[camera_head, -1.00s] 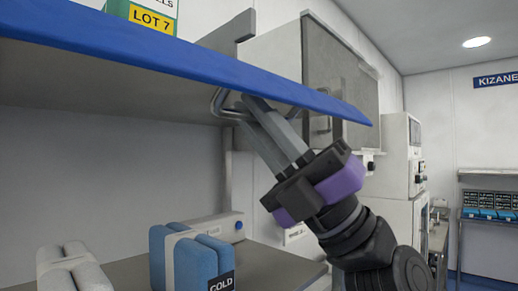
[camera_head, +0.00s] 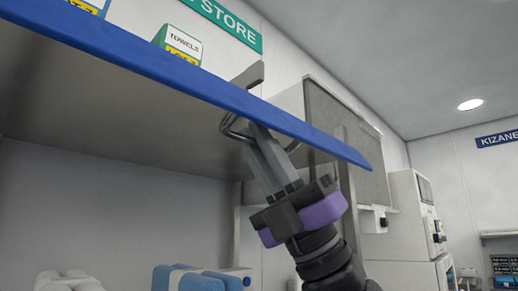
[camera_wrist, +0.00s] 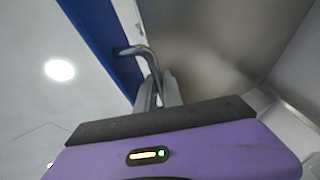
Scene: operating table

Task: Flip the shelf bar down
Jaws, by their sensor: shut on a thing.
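A bent grey metal rod (camera_head: 231,129), apparently the shelf bar, shows under the blue front edge of the shelf (camera_head: 170,73). My gripper (camera_head: 256,130) reaches up from below with its grey fingers shut on this rod. In the wrist view the rod (camera_wrist: 146,58) runs beside the blue edge and down between my fingertips (camera_wrist: 158,92). The fingers and the shelf edge hide part of the rod.
Towel boxes (camera_head: 178,45) stand on top of the shelf. Blue-and-white packs (camera_head: 200,280) lie below it. A grey upright piece (camera_head: 248,75) rises behind the shelf edge. A wall cabinet (camera_head: 345,125) and a white machine (camera_head: 415,220) stand to the right.

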